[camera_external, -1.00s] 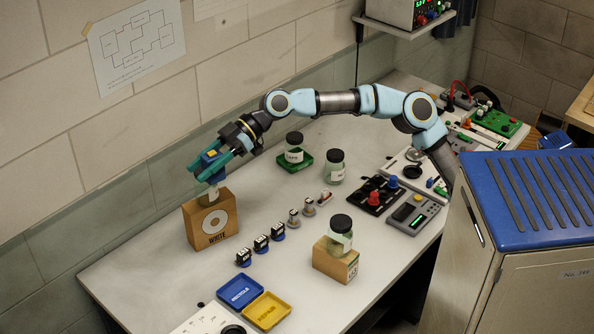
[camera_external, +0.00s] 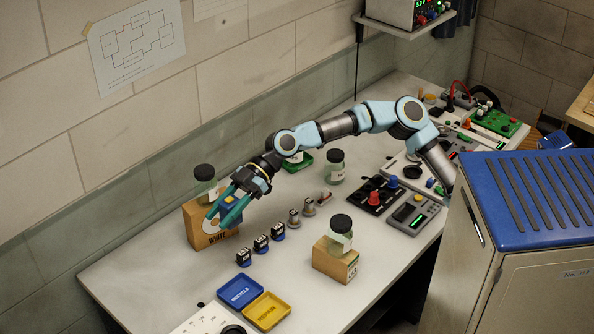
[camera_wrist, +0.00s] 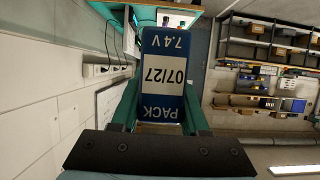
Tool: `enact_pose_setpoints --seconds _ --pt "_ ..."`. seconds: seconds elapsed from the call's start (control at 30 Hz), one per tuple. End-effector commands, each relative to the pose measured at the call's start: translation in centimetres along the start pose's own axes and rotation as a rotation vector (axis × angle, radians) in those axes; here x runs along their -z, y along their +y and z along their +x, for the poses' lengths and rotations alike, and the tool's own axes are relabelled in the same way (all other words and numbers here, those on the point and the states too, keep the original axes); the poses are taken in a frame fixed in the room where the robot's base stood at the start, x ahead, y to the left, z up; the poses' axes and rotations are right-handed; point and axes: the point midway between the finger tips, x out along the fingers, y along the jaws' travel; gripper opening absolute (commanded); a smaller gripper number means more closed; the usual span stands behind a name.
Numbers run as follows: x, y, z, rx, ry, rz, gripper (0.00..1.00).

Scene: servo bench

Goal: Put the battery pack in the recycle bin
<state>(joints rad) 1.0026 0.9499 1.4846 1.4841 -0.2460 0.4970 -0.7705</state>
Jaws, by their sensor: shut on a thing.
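The battery pack (camera_wrist: 163,75) is blue with a white label band reading 07/27 and 7.4V, upside down in the wrist view. My gripper (camera_external: 222,212) is shut on it, with teal fingers on either side. In the external view the fingers mostly hide the pack, and they point down in front of the wooden block marked WHITE (camera_external: 196,230). The recycle bin (camera_external: 240,290) is a shallow blue tray near the front edge of the bench, below and in front of my gripper.
A yellow tray (camera_external: 267,311) adjoins the recycle bin. A dark-lidded jar (camera_external: 205,182) stands on the WHITE block, close to my gripper. Several small servos (camera_external: 261,243) stand in a row between. Another jar (camera_external: 340,232) stands on a smaller block (camera_external: 335,262).

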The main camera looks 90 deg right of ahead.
Motion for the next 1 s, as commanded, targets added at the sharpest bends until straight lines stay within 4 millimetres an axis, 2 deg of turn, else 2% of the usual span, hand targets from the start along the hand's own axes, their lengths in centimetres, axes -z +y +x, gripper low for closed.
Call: enact_pose_setpoints --seconds 0.03,0.1,0.2,0.3,0.8,1.0 --pt "-2.7 0.0 1.0 0.006 -0.003 0.009 0.0" --pt "-5.8 -0.1 2.4 0.006 -0.002 0.008 0.0" --pt "-9.7 -0.1 4.0 0.004 -0.001 0.007 0.0" --pt "-12.7 -0.1 5.2 0.003 0.0 0.005 0.0" --pt "-20.5 0.0 8.5 0.001 0.001 0.005 0.0" --pt "-22.1 0.0 9.2 0.0 0.0 0.002 0.0"
